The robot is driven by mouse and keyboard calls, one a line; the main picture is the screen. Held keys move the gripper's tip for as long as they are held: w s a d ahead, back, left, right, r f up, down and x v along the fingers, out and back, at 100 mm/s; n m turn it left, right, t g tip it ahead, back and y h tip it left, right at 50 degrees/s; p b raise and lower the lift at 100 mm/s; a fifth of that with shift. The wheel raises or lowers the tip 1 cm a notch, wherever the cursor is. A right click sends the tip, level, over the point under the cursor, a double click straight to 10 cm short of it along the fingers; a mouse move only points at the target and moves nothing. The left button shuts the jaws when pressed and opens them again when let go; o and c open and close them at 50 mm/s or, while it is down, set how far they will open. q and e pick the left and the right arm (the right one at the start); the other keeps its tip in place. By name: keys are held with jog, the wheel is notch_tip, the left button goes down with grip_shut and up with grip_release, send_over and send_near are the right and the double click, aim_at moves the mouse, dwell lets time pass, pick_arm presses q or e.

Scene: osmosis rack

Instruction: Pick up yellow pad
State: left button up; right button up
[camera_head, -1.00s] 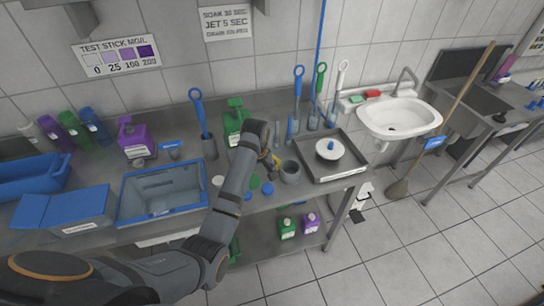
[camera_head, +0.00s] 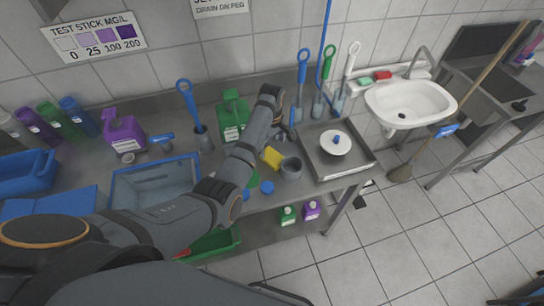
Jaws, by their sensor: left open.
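A small yellow pad (camera_head: 273,157) lies on the steel counter, just left of a grey cup (camera_head: 291,168). My left arm reaches across the counter from the left. My left gripper (camera_head: 281,136) is open and empty, just behind and above the pad in the picture. The fingers are small and dark, and part of the gripper is hidden by my wrist. Whether the fingers touch the pad cannot be told, but the pad is not between them. My right gripper is not in view.
A green bottle (camera_head: 232,118) stands left of my wrist. A steel tray (camera_head: 355,166) with a white round item is right of the cup. Green and blue discs (camera_head: 267,187) lie in front of the pad. Several brushes stand upright behind. A blue-rimmed basin (camera_head: 117,190) is at left.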

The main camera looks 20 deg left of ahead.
aim_at(272, 156)
pick_arm(q)
jog(key=f, duration=0.1)
jog(key=s+f+p, duration=0.1)
jog(key=shift+d+f, duration=0.25)
jog(key=shift+f, duration=0.05)
jog(key=shift+a+f, duration=0.1)
jog(key=shift+f, duration=0.75)
jog(key=c, duration=1.1)
notch_tip(272, 156, up, 10)
jog(key=shift+r+b, duration=0.1)
jog(key=shift+b, duration=0.85)
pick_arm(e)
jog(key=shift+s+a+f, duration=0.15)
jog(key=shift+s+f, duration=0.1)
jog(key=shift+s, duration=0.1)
